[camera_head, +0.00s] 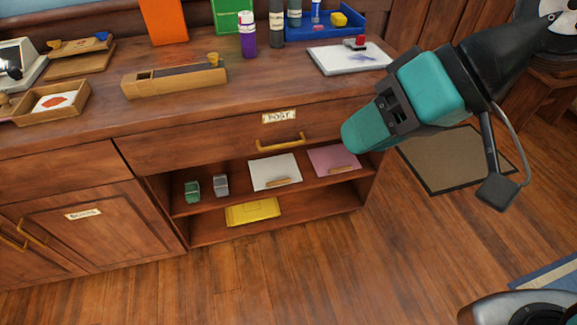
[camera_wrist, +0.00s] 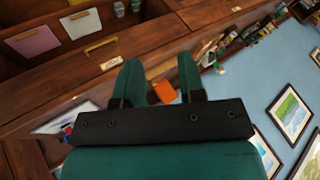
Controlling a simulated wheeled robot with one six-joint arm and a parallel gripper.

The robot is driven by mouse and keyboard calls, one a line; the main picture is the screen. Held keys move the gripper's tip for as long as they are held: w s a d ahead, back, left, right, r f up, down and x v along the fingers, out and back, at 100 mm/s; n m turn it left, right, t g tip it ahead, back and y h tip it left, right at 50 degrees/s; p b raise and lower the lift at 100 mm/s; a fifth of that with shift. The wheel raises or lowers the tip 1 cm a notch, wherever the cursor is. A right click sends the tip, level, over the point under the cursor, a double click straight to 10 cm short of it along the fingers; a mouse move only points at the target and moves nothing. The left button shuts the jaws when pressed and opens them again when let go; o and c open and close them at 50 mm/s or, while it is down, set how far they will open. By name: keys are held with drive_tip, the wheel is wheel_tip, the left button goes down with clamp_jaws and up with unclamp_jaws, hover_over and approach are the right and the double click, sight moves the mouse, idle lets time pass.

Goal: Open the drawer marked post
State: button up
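The drawer marked post (camera_head: 200,147) is a wide wooden drawer under the desk top, and its front looks flush and closed. Its label (camera_head: 278,117) sits above a brass bar handle (camera_head: 281,142). In the wrist view the handle (camera_wrist: 100,46) and the label (camera_wrist: 111,63) show upper left of my fingers. My gripper (camera_head: 354,136) is teal, to the right of the handle and apart from it in the head view. In the wrist view the two fingers of my gripper (camera_wrist: 160,72) stand apart with nothing held between them.
An open shelf below holds white paper (camera_head: 274,170), pink paper (camera_head: 328,160), two small blocks and a yellow item (camera_head: 252,211). A labelled cupboard (camera_head: 95,228) is at left. The floor in front is clear.

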drive_tip(key=w+a+f+m+t+y+b, duration=0.1)
drive_tip(key=w+a+f+y+b, duration=0.1)
drive_tip(key=f+b, duration=0.35)
drive_tip(key=w+a+f+m+t+y+b, duration=0.1)
drive_tip(key=w+a+f+b, duration=0.1)
drive_tip(key=f+b, duration=0.35)
drive_tip(key=m+t+y+b, duration=0.2)
drive_tip(key=m+t+b, duration=1.1)
drive_tip(key=b, duration=1.2)
approach(284, 144)
drive_tip(key=r, duration=0.1)
drive_tip(key=shift+m+g, duration=0.4)
drive_tip(key=x, duration=0.3)
drive_tip(key=p+x, duration=0.1)
drive_tip(key=x, duration=0.2)
drive_tip(key=f+p+x, duration=0.1)
drive_tip(key=x, duration=0.2)
drive_tip(key=shift+w+a, duration=0.25)
drive_tip(key=shift+w, duration=0.2)
drive_tip(key=shift+c, duration=0.4)
clamp_jaws()
